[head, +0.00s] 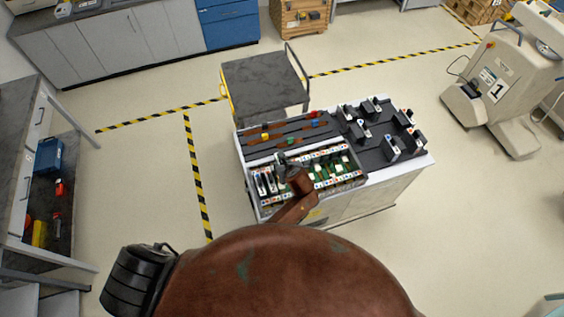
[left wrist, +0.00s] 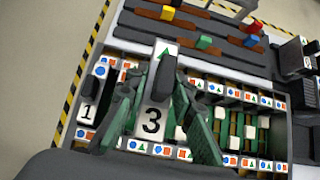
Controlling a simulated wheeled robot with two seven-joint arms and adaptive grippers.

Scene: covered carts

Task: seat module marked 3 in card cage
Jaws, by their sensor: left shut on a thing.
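The module marked 3 (left wrist: 153,120) has a white face with a black numeral and a green triangle at its other end. My left gripper (left wrist: 160,95) is shut on its dark handle; the gripper also shows in the head view (head: 284,163), over the left part of the card cage. The card cage (head: 352,182) is a light frame with rows of coloured shape marks and green boards inside; its marked rail shows in the left wrist view (left wrist: 240,161). I cannot tell how deep module 3 sits. A module marked 1 (left wrist: 88,112) stands in the cage to its left. My right gripper is not in view.
On the same cart, dark strips with coloured blocks (left wrist: 203,42) lie behind the cage. Several black-and-white modules (head: 391,146) stand on the dark surface at right. An empty-topped cart (head: 262,80) stands behind. A beige machine (head: 505,85) stands far right. Open floor lies left.

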